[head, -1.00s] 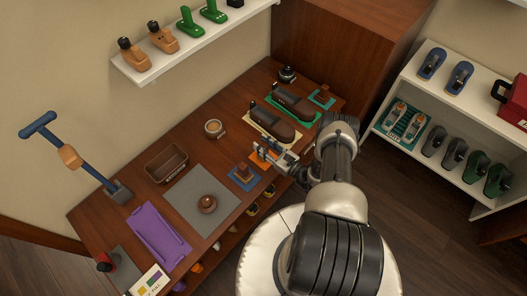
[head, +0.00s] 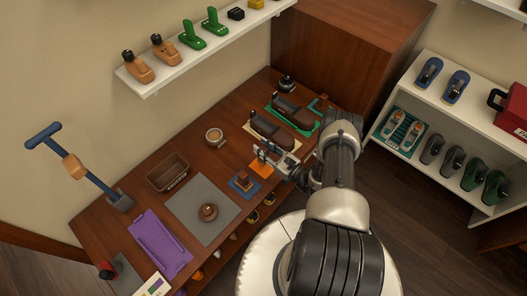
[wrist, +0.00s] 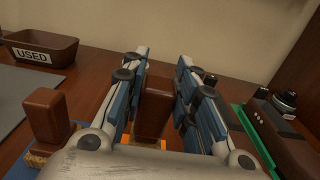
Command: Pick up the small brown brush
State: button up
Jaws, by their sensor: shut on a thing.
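A small brown brush (wrist: 154,108) with a blocky upright handle stands between the two fingers of my gripper (wrist: 160,95) in the wrist view. My gripper is shut on this handle. Part of an orange mat (wrist: 150,144) shows just below it; I cannot tell whether the brush is clear of the mat. In the head view my gripper (head: 271,156) is over the orange mat (head: 260,170) and mostly hides the brush. A similar brown brush (head: 243,178) stands on a blue mat to the left; it also shows in the wrist view (wrist: 46,115).
Long dark brushes (head: 270,130) lie on cream and green mats beyond my gripper. A brown tray (wrist: 40,49) marked USED, a grey mat (head: 182,205) and a purple tray (head: 158,243) are to the left. A wall shelf (head: 205,50) hangs above the back.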

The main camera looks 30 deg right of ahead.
notch_tip(320, 180, up, 16)
jog(key=p, duration=0.5)
jog(key=shift+f, duration=0.25)
dwell(1.6)
